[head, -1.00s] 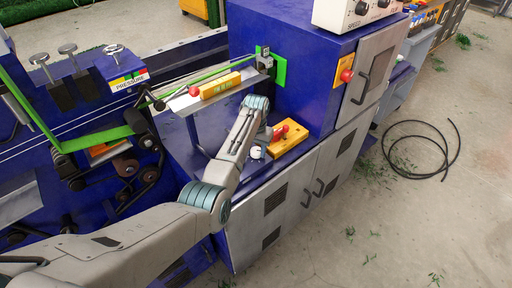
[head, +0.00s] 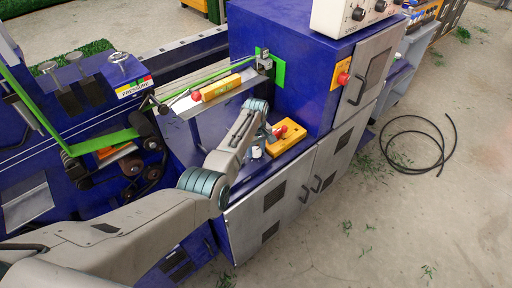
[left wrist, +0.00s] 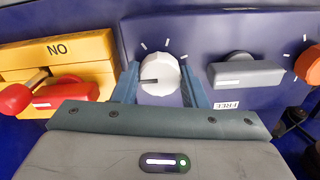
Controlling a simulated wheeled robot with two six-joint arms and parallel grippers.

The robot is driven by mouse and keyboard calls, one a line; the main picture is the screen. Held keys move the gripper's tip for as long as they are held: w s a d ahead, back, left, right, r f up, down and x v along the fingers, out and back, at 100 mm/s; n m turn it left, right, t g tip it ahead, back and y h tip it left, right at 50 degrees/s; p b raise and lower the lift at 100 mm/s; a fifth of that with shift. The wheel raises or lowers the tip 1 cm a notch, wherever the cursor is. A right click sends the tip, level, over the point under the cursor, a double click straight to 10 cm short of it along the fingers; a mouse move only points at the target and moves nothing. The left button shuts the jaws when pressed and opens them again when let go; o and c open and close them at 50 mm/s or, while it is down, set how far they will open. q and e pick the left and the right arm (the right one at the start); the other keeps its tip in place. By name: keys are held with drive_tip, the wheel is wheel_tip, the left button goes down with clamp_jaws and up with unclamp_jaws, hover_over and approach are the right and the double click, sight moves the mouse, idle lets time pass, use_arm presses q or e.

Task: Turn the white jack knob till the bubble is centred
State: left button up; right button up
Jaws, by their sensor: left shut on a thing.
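The white jack knob (left wrist: 160,73) sits on a blue panel in the left wrist view, with tick marks around it and a dark pointer line facing left. My left gripper (left wrist: 160,88) has one finger on each side of it and is shut on it. In the head view the left gripper (head: 264,140) is at the machine's ledge, where the white knob (head: 256,152) shows small beside it. A yellow bar that looks like the level (head: 221,88) lies on the metal plate above; its bubble is too small to read. My right gripper is out of view.
A yellow block with a red handle (left wrist: 70,92) stands left of the knob in the wrist view. A grey knob (left wrist: 245,74) and an orange knob (left wrist: 308,64) are to the right. A black cable loop (head: 418,145) lies on the floor.

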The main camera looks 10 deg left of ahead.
sight(256, 150)
use_arm(q)
drive_tip(key=n, duration=0.3)
drive_tip(key=shift+r+n+p, duration=0.1)
drive_tip(key=shift+n+p, duration=0.25)
drive_tip(key=shift+n, duration=0.05)
drive_tip(key=shift+w+n, duration=0.1)
drive_tip(key=shift+n, duration=1.7)
drive_tip(key=o, duration=1)
wheel_tip(256, 150, up, 11)
drive_tip(key=shift+f, duration=0.2)
